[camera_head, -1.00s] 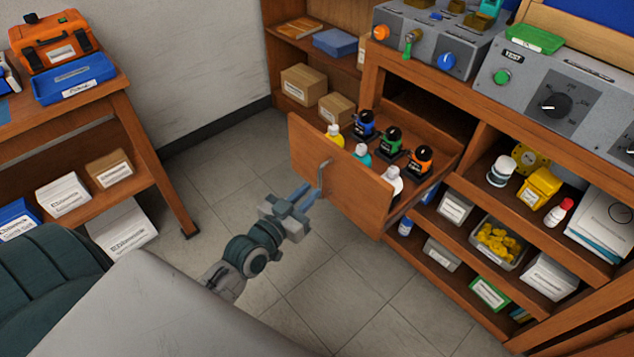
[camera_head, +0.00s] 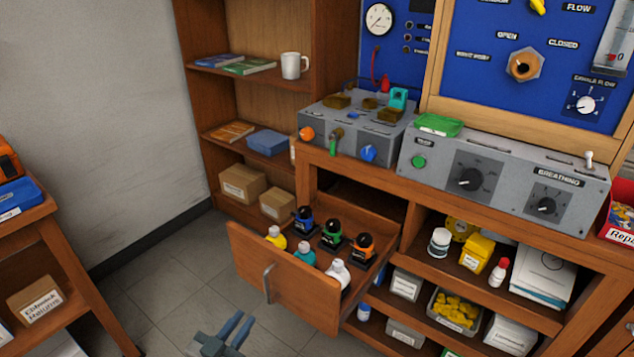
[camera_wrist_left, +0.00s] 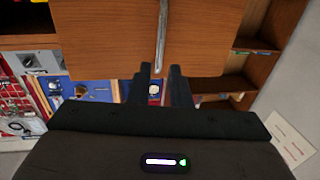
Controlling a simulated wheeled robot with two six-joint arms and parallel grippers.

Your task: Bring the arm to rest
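My left gripper (camera_head: 237,322) is at the bottom of the head view, with its two fingers apart and nothing between them. In the left wrist view its fingers (camera_wrist_left: 160,72) show a clear gap. They point at a wooden drawer front (camera_wrist_left: 205,40) with a metal handle (camera_wrist_left: 162,35), and do not hold it. In the head view the drawer (camera_head: 305,300) is pulled out, and its handle (camera_head: 268,283) is up and right of my fingertips. My right gripper is in neither view.
The open drawer holds several small bottles, including an orange one (camera_head: 362,248). The workbench (camera_head: 360,172) carries grey control boxes (camera_head: 470,178). A shelf unit (camera_head: 250,100) stands behind, and a side table (camera_head: 50,240) at left. The floor (camera_head: 170,290) between them is clear.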

